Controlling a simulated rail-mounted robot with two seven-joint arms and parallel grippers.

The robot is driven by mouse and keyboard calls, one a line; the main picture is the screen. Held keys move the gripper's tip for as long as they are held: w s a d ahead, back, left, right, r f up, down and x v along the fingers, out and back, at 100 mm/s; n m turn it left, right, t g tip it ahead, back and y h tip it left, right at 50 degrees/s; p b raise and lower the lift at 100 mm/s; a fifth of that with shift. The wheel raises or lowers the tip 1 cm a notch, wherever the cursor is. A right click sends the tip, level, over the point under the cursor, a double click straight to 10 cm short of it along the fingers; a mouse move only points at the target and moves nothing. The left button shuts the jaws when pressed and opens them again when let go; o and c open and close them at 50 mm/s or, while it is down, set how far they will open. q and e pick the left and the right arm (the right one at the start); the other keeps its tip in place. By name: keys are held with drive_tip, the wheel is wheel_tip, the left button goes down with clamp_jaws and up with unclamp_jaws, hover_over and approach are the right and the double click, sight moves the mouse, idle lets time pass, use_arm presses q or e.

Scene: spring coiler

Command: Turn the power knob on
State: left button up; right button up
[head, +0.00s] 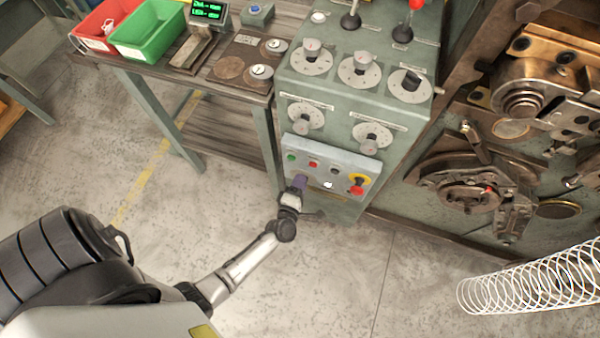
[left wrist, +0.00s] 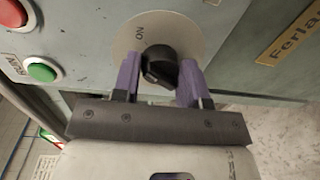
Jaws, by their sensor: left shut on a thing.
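The black power knob (left wrist: 160,66) sits on a round grey plate marked "ON" in the left wrist view. My left gripper (left wrist: 160,82) has its two purple fingers on either side of the knob, shut on it. The knob's grip looks tilted relative to the plate's lettering. In the head view my left gripper (head: 299,183) reaches the lower left of the green-grey control panel (head: 332,158) and hides the knob there. My right gripper is not in view.
Close to the knob are a green button (left wrist: 42,70) and a red button (left wrist: 12,14). A red and yellow emergency stop (head: 358,184) is at the panel's right. Dials (head: 311,62) stand above. A wire spring (head: 530,285) is at lower right; floor in front is clear.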

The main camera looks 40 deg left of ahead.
use_arm(q)
drive_tip(key=shift+r+m+p, duration=0.1)
drive_tip(key=shift+m+p, duration=0.7)
drive_tip(key=shift+m, duration=0.7)
drive_tip(key=o, duration=0.9)
drive_tip(key=shift+s, duration=0.1)
drive_tip(key=f+p+v, duration=0.1)
drive_tip(key=p+v, duration=0.1)
drive_tip(key=v, duration=1.1)
drive_tip(key=shift+s+d+r, duration=0.2)
drive_tip(key=shift+d+r, duration=0.1)
drive_tip(key=shift+r, duration=0.15)
